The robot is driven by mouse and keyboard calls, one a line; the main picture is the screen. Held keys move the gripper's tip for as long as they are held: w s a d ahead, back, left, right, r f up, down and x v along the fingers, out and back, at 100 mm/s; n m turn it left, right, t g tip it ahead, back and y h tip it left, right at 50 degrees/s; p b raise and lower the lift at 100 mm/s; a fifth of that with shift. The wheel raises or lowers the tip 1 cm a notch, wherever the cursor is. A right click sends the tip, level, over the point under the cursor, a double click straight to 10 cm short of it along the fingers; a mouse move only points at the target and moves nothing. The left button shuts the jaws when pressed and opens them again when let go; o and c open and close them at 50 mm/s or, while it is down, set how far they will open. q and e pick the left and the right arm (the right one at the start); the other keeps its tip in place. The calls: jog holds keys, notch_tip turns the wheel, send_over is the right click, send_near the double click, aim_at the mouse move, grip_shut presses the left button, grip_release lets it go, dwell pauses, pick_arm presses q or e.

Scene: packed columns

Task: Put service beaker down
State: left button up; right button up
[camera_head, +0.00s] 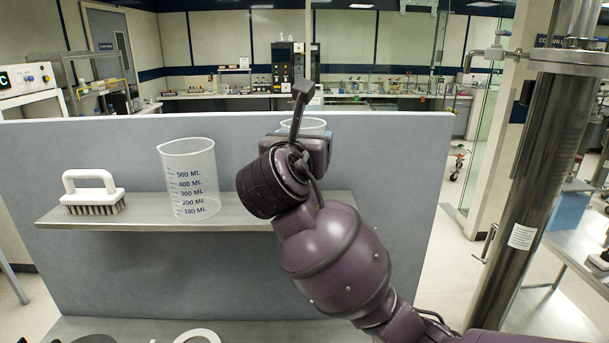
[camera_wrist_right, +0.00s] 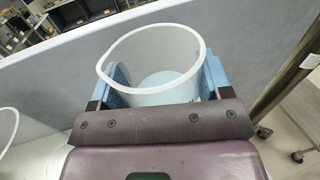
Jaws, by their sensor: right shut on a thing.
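A clear beaker (camera_wrist_right: 150,52) is between the blue pads of my right gripper (camera_wrist_right: 163,82), which is shut on it. In the head view only the top of this beaker (camera_head: 313,124) shows above the right gripper (camera_head: 318,148); my wrist hides the rest. It is at the right end of the metal shelf (camera_head: 140,214), in front of the grey panel. I cannot tell whether its base touches the shelf. A second clear beaker (camera_head: 188,178) with dark volume marks stands upright on the shelf to the left, apart from the gripper. My left gripper is out of view.
A white-handled brush (camera_head: 92,193) lies on the shelf's left end. The grey panel (camera_head: 110,146) rises behind the shelf. A white ring (camera_head: 197,336) shows at the bottom edge. A thick metal column (camera_head: 538,170) stands at the right. Shelf between second beaker and my wrist is clear.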

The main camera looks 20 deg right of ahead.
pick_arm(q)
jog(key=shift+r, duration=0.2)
pick_arm(e)
jog(key=shift+f, duration=3.15)
jog(key=shift+f, duration=0.15)
jog(key=o, duration=1)
jog(key=shift+s+a, duration=0.1)
pick_arm(q)
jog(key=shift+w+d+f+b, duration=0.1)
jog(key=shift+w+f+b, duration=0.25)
jog(key=shift+b, duration=0.35)
pick_arm(e)
jog(key=v, duration=1.1)
jog(key=shift+s+a, duration=0.25)
jog(key=shift+s, duration=0.1)
